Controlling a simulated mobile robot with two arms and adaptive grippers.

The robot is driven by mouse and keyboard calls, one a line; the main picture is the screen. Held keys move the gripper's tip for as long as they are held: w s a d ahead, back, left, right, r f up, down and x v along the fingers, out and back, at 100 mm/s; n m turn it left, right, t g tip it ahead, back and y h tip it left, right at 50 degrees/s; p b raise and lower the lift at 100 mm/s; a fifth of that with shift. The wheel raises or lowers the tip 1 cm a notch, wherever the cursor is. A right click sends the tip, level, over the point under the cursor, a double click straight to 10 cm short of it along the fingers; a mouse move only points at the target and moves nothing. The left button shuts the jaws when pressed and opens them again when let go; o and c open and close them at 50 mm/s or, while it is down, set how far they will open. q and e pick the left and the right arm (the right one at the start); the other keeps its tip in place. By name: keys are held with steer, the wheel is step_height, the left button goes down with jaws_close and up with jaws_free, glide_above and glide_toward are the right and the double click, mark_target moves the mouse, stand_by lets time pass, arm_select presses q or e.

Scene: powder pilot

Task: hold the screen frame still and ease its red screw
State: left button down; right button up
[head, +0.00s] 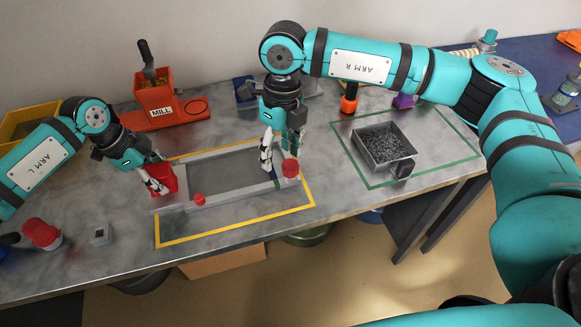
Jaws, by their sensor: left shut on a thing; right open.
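The grey screen frame (238,190) lies flat on the bench inside a yellow outline. One red screw knob (199,199) stands on its near bar, towards the left. A larger red knob (290,168) stands at its right end. My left gripper (157,188) is shut at the frame's left end, around or against a red piece (166,174) there. The fingers partly hide the contact. My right gripper (268,162) is open and points down over the frame's right part, just left of the larger red knob. I cannot tell whether it touches anything.
An orange mill (155,98) stands behind the frame. A grey tray of dark granules (408,148) sits inside a green outline at right. A red-topped jar (42,234) and a small grey block (101,234) are at left. The bench's front edge is close to the yellow outline.

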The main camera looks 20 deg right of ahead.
mark_target(290, 164)
steer(key=d, duration=0.1)
steer(key=w+d+r, duration=0.1)
steer(key=d+r+h, duration=0.1)
steer(key=shift+w+t, duration=0.3)
steer(key=shift+t, duration=0.1)
steer(key=shift+a+f, duration=0.1)
steer(key=shift+f, duration=4.25)
steer(key=shift+c, duration=0.2)
